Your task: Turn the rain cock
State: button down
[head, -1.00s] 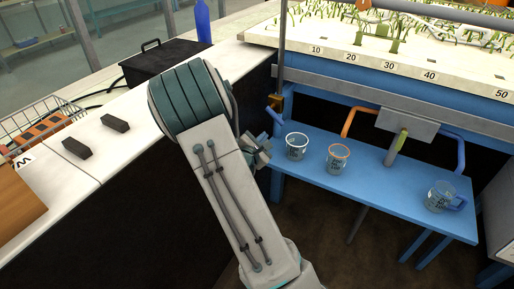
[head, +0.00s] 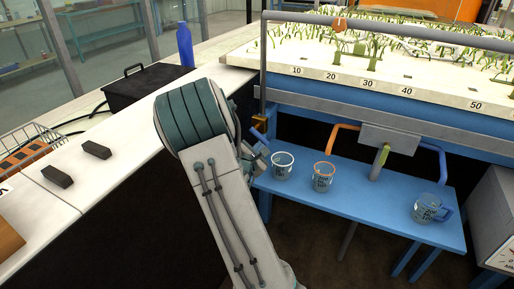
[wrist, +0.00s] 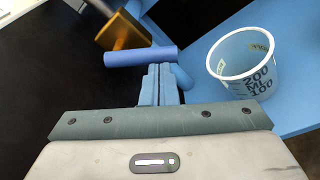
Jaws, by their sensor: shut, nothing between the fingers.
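The rain cock appears as a brass block (head: 262,121) with a blue handle (head: 258,136), at the foot of the grey pipe at the flume's left corner. In the wrist view the brass body (wrist: 126,32) is at the upper left, and the blue handle (wrist: 140,56) lies nearly level across the picture. My gripper (wrist: 160,68) is shut and empty, its blue-grey fingertips right at the handle's near side. I cannot tell whether they touch it. In the head view my gripper (head: 258,159) is just below the handle, partly hidden by my arm.
A white-rimmed measuring cup (head: 283,167) stands on the blue bench (head: 350,205) close to the right of my gripper; it also shows in the wrist view (wrist: 244,62). An orange-rimmed cup (head: 323,178) and a blue-handled jug (head: 427,209) stand farther right. A white counter (head: 130,150) lies left.

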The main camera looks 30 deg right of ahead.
jog(key=shift+d+r+p, duration=0.25)
jog(key=shift+r+p, duration=0.2)
jog(key=shift+s, duration=0.1)
